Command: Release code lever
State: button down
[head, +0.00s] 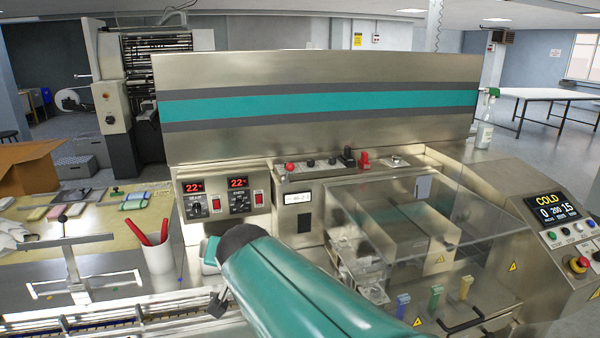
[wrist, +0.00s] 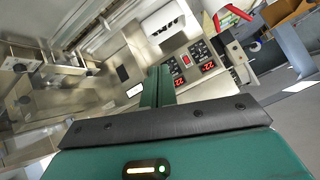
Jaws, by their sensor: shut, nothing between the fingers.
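My gripper (wrist: 160,74) shows in the wrist view as narrow green fingers, closed together with nothing between them. It points toward the machine's front panel. In the head view my teal arm covers the middle foreground and hides most of the gripper. A small code display (head: 297,199) sits on the steel panel, and likely the same pale display shows in the wrist view (wrist: 134,90). Above it stand a red ball-topped lever (head: 288,168), a black control (head: 347,157) and a red control (head: 364,159). None is readably labelled, so I cannot tell which is the code lever.
Two red 22° displays (head: 193,186) with knobs and switches are left of the code display. A clear cover (head: 400,215) closes the area to the right. A white cup (head: 157,252) with red-handled tools stands left. A touch panel (head: 552,211) is far right.

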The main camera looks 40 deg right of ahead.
jog(key=w+d+r+m+t+h, duration=0.15)
jog(key=w+d+m, duration=0.3)
jog(key=d, duration=0.55)
jog(key=w+d+r+m+t+h, duration=0.1)
jog(key=w+d+m+t+h, duration=0.3)
jog(key=d, duration=0.7)
jog(key=s+d+m+t+y, duration=0.1)
jog(key=s+d+m+y, duration=0.1)
jog(key=d+m, duration=0.5)
jog(key=d, duration=0.5)
jog(key=shift+s+d+f+t, duration=0.35)
jog(key=shift+d+f, duration=0.05)
jog(key=w, duration=0.3)
jog(key=w+d, duration=0.1)
jog(key=w, duration=0.7)
jog(key=shift+w+d+r, duration=0.2)
jog(key=shift+w+r, duration=0.05)
jog(key=shift+r, duration=0.05)
